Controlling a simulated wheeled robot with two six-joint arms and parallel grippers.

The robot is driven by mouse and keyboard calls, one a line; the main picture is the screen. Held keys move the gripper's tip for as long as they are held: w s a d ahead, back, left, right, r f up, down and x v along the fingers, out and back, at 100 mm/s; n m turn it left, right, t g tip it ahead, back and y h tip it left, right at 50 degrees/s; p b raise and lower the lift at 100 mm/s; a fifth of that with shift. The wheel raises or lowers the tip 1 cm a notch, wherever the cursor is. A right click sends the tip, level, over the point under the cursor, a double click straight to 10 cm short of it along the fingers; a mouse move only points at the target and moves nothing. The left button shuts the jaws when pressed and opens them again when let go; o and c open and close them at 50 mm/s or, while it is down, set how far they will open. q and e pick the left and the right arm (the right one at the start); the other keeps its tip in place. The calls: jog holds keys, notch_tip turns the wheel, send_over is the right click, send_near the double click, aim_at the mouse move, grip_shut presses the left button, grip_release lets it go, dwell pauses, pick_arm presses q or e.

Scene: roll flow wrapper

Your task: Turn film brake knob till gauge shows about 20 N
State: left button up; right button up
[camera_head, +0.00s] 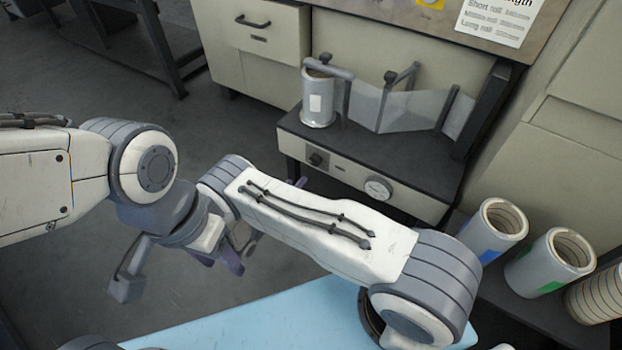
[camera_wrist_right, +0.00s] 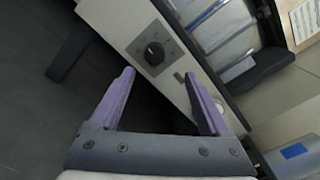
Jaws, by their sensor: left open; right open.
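The black film brake knob (camera_head: 317,158) is on the left of the machine's pale front panel. In the right wrist view the knob (camera_wrist_right: 153,54) lies ahead of the fingertips, apart from them. The round white gauge (camera_head: 378,187) is on the same panel, right of the knob; its needle is too small to read. My right gripper (camera_wrist_right: 158,75) is open and empty, its purple fingers spread below the knob in that picture. In the head view my right forearm mostly hides it. My left gripper (camera_head: 235,255) is low beside that forearm, partly hidden, open.
A film roll (camera_head: 318,105) stands on the machine's dark top (camera_head: 345,145), with clear film (camera_head: 415,108) running right past posts. Several spare rolls (camera_head: 495,232) stand at lower right. A light blue surface (camera_head: 240,325) is in front. Floor left of the machine is clear.

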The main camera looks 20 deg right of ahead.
aim_at(314, 163)
jog(key=shift+n, duration=0.3)
jog(key=b+x, duration=0.1)
jog(key=x, duration=0.2)
jog(key=f+b+x, duration=0.1)
jog(key=x, duration=0.2)
jog(key=b+x, duration=0.1)
jog(key=x, duration=0.2)
jog(key=shift+w+f, duration=0.1)
jog(key=shift+f, duration=0.1)
jog(key=shift+w+d+r+b, duration=0.1)
jog(key=shift+w+d+b, duration=0.2)
jog(key=shift+w+d, duration=0.2)
jog(key=shift+s, duration=0.1)
grip_shut()
